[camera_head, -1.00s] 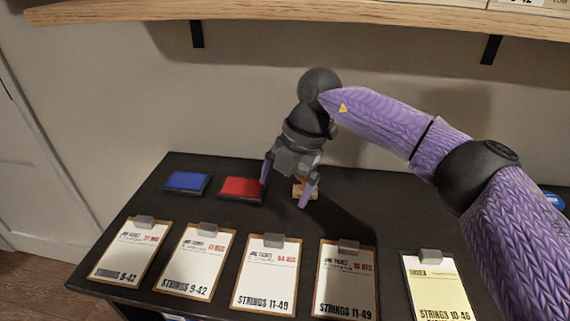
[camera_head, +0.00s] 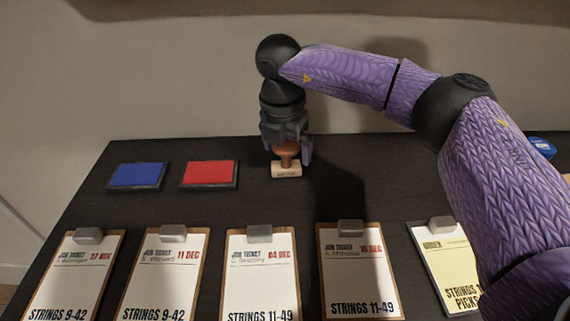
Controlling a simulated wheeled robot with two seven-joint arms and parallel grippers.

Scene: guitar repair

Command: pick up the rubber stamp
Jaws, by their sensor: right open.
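The rubber stamp (camera_head: 286,169) stands upright on the dark table, with a pale wooden block base and a reddish-brown knob handle. My right gripper (camera_head: 287,152) points down directly above it, its open fingers on either side of the handle. I cannot tell whether a finger touches the handle. The top of the handle is hidden by the gripper. My left gripper is not in view.
A red ink pad (camera_head: 209,174) and a blue ink pad (camera_head: 138,176) lie to the left of the stamp. Several clipboards with job tickets (camera_head: 260,270) line the front of the table (camera_head: 200,211).

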